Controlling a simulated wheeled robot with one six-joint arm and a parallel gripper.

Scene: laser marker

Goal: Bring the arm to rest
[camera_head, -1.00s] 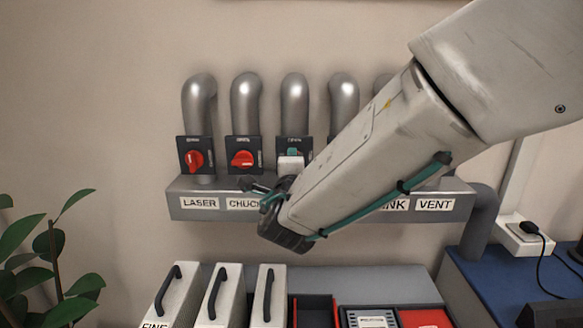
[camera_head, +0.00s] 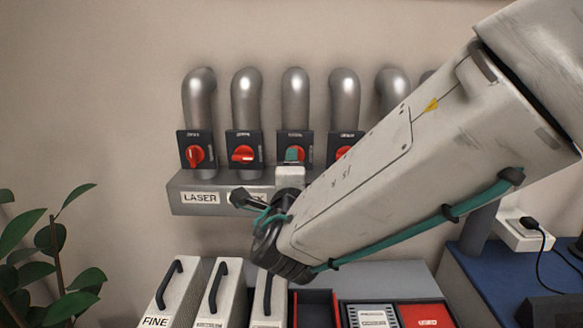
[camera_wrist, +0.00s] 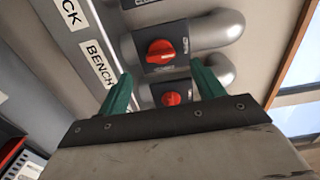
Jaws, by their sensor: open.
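My gripper (camera_head: 292,155) is in front of the row of wall switches in the head view, with its teal fingertips over the third switch. In the wrist view its two teal fingers (camera_wrist: 163,88) stand apart with nothing held between them. Beyond them is a black switch plate with a red knob (camera_wrist: 160,51), and a second red knob (camera_wrist: 171,98) shows lower between the fingers. I cannot tell whether the fingertips touch anything. My forearm slants from the upper right and hides part of the switch row.
A grey ledge (camera_head: 178,196) with labels runs under the switches and pipes. Below are several handled cases (camera_head: 163,296) and a red tray (camera_head: 425,314). A plant (camera_head: 58,262) stands at the left, a blue-topped bench (camera_head: 500,275) at the right. The upper left wall is clear.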

